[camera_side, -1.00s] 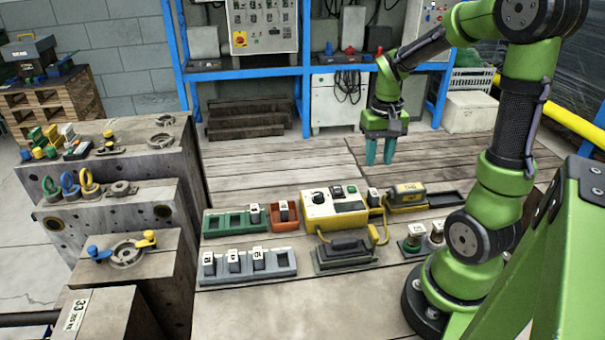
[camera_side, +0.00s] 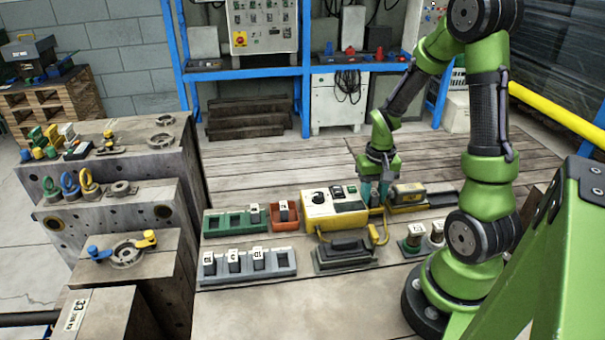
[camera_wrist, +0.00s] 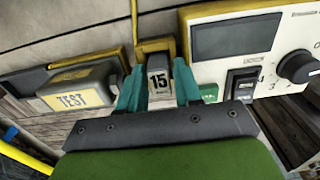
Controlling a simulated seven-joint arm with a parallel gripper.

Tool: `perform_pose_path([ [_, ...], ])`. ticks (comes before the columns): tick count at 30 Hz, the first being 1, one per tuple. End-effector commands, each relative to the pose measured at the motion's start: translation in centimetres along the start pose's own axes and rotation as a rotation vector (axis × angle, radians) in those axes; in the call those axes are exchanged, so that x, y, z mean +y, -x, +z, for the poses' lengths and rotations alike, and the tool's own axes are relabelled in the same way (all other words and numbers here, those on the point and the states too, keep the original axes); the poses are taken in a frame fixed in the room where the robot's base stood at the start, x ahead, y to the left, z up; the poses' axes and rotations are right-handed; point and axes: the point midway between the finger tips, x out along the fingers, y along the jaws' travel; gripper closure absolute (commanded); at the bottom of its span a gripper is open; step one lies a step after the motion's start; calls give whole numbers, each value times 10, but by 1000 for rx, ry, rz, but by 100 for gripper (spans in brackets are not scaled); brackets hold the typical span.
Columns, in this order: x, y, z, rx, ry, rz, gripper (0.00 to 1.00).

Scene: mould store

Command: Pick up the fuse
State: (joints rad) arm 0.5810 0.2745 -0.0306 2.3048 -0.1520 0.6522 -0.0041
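My gripper (camera_side: 373,193) has come down between the yellow-and-white tester (camera_side: 322,205) and the yellow TEST probe (camera_side: 408,196). In the wrist view, its two teal fingers (camera_wrist: 159,88) stand on either side of a small dark fuse (camera_wrist: 158,92) with a white label reading 15. The gripper is open. Gaps seem to show between the fingers and the fuse. The fuse stands upright beside the tester; its lower part is hidden in the wrist view, and in the side view the fingers cover most of it.
Other labelled fuses sit in the green holder (camera_side: 218,224), the orange holder (camera_side: 283,225) and the grey holder (camera_side: 245,273). A black-topped block (camera_side: 344,250) lies before the tester. Two more labelled pieces (camera_side: 414,240) stand right of it. The planks behind are clear.

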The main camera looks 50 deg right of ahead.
Motion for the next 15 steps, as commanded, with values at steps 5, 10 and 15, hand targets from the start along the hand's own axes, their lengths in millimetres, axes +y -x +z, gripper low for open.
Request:
perform_pose_path([
  [5,0,0,0,0,0,0,78],
  [10,0,1,0,0,0,0,100],
  [15,0,1,0,0,0,0,100],
])
